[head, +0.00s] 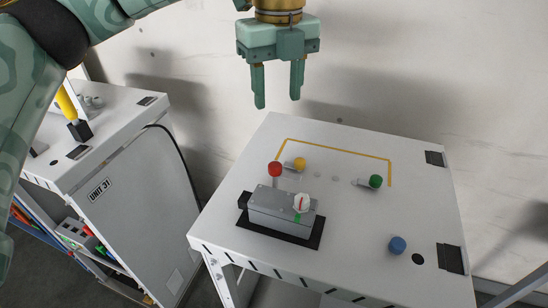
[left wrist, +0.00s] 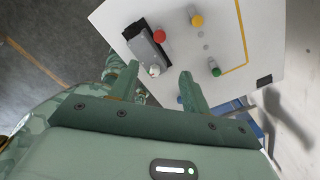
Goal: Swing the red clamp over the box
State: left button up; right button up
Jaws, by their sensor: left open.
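The red clamp's knob (head: 275,169) stands on a short post at the back left edge of the grey box (head: 270,212). In the left wrist view the red knob (left wrist: 159,35) shows beside the box (left wrist: 145,48). The box sits on a black pad and carries a white dial (head: 301,203) with a red mark and a green patch below it. My left gripper (head: 278,101) is open and empty, fingers pointing down, well above and behind the table. It touches nothing. My right gripper is not in view.
The white table (head: 370,245) also has yellow (head: 300,164) and green (head: 375,181) knobs near a yellow line, and a blue knob (head: 397,245) at front right. A white cabinet (head: 140,205) labelled UNIT 31 stands left. A pale wall is behind.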

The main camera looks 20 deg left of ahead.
aim_at(275, 165)
pick_arm(q)
jog(key=f, duration=1)
jog(key=f+p, duration=0.1)
jog(key=f, duration=0.4)
jog(key=shift+w+a+f, duration=0.1)
jog(key=shift+a+f, duration=0.2)
jog(key=shift+f, duration=0.1)
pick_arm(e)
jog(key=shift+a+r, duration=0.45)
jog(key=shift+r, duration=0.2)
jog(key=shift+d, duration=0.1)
pick_arm(q)
jog(key=c, duration=1)
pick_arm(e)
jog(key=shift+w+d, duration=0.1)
